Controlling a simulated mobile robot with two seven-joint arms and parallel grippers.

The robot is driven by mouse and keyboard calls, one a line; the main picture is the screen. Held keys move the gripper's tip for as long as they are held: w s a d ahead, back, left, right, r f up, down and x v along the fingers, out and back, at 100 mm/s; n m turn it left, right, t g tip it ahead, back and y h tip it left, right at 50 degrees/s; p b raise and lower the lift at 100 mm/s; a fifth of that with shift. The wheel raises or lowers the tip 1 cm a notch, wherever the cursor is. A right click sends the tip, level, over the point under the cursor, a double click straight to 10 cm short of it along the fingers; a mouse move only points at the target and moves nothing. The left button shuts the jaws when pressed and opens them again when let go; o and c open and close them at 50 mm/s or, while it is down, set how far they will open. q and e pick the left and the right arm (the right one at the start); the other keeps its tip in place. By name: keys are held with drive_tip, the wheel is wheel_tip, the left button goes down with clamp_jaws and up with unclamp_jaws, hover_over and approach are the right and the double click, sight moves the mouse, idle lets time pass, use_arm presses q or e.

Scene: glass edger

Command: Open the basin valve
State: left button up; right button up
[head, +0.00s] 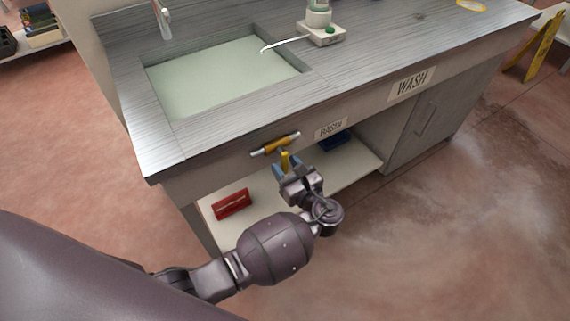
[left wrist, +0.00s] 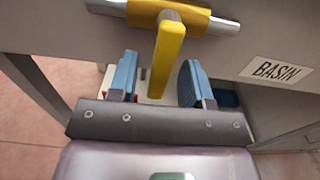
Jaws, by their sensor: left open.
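The basin valve has a brass body (head: 275,145) on a short silver pipe, on the front of the wash counter. Its yellow lever (head: 285,161) points down and out from the body. My right gripper is not in view.
The basin (head: 220,75) in the grey counter holds pale green liquid. A "BASIN" label (head: 331,128) is right of the valve. A red box (head: 231,204) and a dark blue item (head: 336,141) lie on the shelf below. A yellow floor sign (head: 543,45) stands far right.

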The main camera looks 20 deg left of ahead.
use_arm(q)
clamp_jaws()
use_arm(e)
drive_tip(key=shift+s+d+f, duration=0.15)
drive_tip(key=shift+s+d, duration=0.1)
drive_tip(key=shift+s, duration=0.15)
